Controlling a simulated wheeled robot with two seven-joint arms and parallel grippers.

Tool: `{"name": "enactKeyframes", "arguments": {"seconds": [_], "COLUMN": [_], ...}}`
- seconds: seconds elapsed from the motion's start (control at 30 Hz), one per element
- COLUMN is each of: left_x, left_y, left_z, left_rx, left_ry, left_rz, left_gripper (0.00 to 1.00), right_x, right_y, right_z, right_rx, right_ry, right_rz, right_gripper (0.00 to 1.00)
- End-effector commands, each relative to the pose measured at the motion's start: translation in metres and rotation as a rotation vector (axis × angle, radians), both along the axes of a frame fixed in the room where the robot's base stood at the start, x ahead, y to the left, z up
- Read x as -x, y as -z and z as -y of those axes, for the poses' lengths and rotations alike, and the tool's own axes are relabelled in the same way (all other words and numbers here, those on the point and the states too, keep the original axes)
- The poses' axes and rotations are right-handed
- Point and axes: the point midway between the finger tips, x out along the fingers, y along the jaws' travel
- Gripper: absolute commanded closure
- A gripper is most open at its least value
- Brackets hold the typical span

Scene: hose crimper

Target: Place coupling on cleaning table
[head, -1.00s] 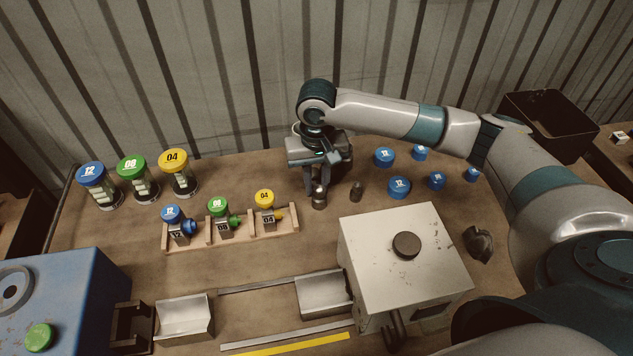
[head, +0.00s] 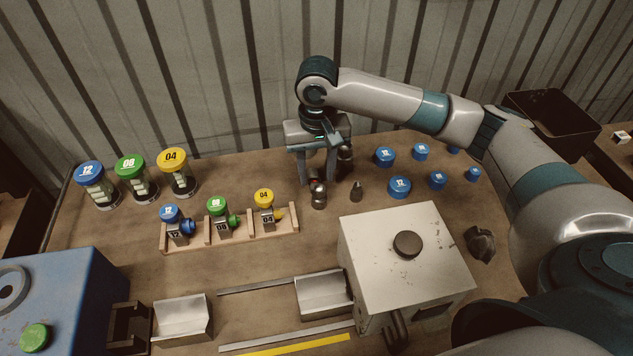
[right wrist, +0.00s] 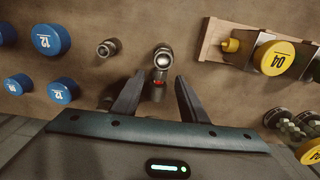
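A small metallic coupling (head: 319,196) stands on the brown tabletop (head: 270,180), left of a small dark fitting (head: 357,190). My right gripper (head: 318,181) is above and behind the coupling with its fingers apart and pointing down. No separate cleaning table can be told apart. My left gripper is out of view.
A wooden rack (head: 240,236) with numbered parts stands to the left, before several capped jars (head: 136,180). Several blue caps (head: 400,187) lie to the right. A white box machine (head: 405,260) stands in front. A blue machine (head: 65,300) is at the front left.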

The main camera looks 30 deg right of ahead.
Motion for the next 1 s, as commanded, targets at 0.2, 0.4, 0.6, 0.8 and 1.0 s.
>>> {"name": "enactKeyframes", "arguments": {"seconds": [0.2,0.4,0.6,0.8,1.0], "left_x": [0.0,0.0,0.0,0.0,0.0], "left_y": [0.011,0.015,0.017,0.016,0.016], "left_z": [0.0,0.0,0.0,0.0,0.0], "left_rx": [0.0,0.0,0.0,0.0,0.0], "left_ry": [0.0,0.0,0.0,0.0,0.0], "left_rz": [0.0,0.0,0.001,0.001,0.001], "left_gripper": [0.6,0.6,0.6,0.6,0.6], "right_x": [0.0,0.001,0.002,0.002,0.002], "right_y": [-0.039,-0.067,-0.079,-0.08,-0.08], "right_z": [-0.001,-0.001,-0.001,-0.001,-0.001], "right_rx": [-0.001,0.0,-0.001,0.0,0.0], "right_ry": [-0.001,-0.001,-0.001,-0.001,-0.001], "right_rz": [0.003,0.003,0.0,0.0,0.0], "right_gripper": [0.61,0.61,0.61,0.61,0.61]}}
